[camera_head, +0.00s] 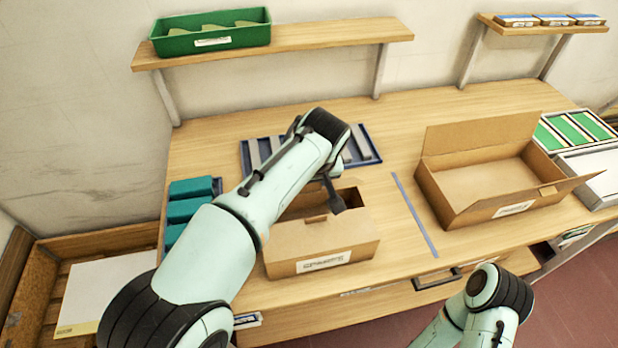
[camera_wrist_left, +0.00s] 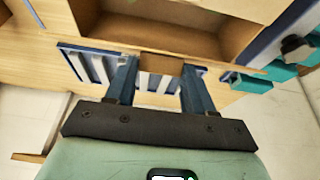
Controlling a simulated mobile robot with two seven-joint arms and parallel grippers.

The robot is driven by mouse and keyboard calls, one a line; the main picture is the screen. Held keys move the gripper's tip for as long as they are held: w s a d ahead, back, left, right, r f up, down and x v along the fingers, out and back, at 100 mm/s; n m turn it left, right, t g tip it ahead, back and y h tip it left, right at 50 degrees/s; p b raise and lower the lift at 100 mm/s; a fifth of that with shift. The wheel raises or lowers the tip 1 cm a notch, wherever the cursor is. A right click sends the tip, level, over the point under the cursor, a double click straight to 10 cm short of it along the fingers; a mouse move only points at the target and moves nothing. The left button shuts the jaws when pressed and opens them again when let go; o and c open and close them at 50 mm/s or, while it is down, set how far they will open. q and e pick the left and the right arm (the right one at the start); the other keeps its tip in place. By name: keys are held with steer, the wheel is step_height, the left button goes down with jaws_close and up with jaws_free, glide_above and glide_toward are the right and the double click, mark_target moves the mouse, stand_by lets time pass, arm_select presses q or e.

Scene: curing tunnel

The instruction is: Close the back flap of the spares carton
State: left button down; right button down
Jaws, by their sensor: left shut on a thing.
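The spares carton (camera_head: 320,245) is a small brown carton with a white label on its front, near the table's front edge. Its front part is covered and a dark opening shows behind that. My left gripper (camera_head: 337,195) reaches down at its back right; my arm hides much of the carton's back. In the left wrist view the carton's open inside (camera_wrist_left: 165,35) is at the top. There my left gripper (camera_wrist_left: 158,68) is shut on a brown cardboard tab (camera_wrist_left: 161,66), which looks like part of the back flap. My right gripper is out of view.
A larger open carton (camera_head: 485,185) stands to the right, its back flap upright. A blue tray (camera_head: 372,150) with grey bars lies behind my left arm, teal blocks (camera_head: 190,190) to its left. A green bin (camera_head: 212,38) sits on the shelf.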

arm_select(q)
steer(key=shift+s+d+f, duration=0.1)
steer(key=shift+s+f, duration=0.3)
steer(key=shift+f, duration=0.05)
steer(key=shift+c, duration=2)
jaws_free()
steer(key=shift+r, duration=0.1)
steer(key=shift+r, duration=0.3)
steer(key=p+v, duration=0.2)
steer(key=v, duration=1)
steer(key=shift+d+r, duration=0.2)
steer(key=shift+r, duration=0.2)
steer(key=shift+s, duration=0.1)
